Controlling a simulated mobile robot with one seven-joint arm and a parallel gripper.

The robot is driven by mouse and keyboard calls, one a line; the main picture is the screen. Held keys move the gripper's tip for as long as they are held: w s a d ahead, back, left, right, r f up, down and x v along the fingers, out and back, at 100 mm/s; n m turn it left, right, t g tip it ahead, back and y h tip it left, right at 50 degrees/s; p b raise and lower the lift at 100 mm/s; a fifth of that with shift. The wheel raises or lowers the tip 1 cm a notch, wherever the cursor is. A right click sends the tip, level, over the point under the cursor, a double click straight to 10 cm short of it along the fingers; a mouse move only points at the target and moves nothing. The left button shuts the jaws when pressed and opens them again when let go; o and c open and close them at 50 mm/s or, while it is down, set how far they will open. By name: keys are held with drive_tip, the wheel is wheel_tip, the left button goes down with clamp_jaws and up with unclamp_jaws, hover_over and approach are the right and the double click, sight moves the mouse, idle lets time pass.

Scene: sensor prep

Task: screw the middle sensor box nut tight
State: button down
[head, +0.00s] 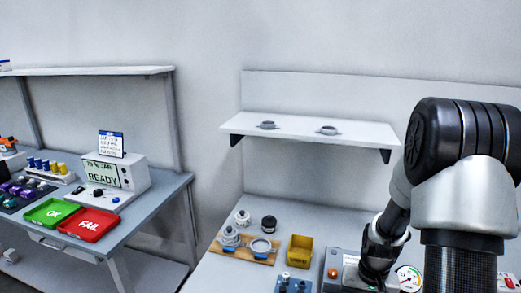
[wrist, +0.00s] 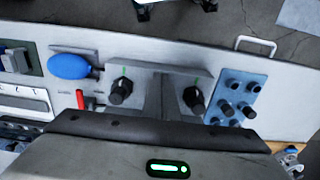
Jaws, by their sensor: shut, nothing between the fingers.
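My gripper (head: 376,278) is at the front right in the head view, over a grey panel unit (head: 335,286). Its fingers are shut and empty; its body fills the bottom of the wrist view and the fingers (wrist: 160,98) point away from the camera. A blue block (wrist: 246,76) with several dark nut-like posts lies right of the fingers in the wrist view, apart from them. A blue block (head: 284,289) with grey posts also shows at the bottom of the head view. I cannot tell for certain which part is the middle sensor box nut.
Two black knobs (wrist: 120,91) (wrist: 194,99) with green marks flank the fingers. A blue bulb (wrist: 68,66) and a red lever (wrist: 80,99) are at left. A yellow bin (head: 300,251) and a wooden board (head: 232,252) with fittings stand left of the unit. A shelf (head: 290,132) hangs above.

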drive_tip(key=shift+w, duration=0.25)
idle(0.5)
drive_tip(key=shift+w+a+r+b, duration=0.1)
drive_tip(key=shift+w+b, duration=0.1)
drive_tip(key=shift+b, duration=0.3)
drive_tip(key=shift+s, duration=0.15)
drive_tip(key=shift+s+a, duration=0.1)
drive_tip(key=shift+s, duration=0.15)
drive_tip(key=shift+s+r+p, duration=0.15)
drive_tip(key=shift+r+p, duration=1.9)
drive_tip(key=shift+r, duration=0.85)
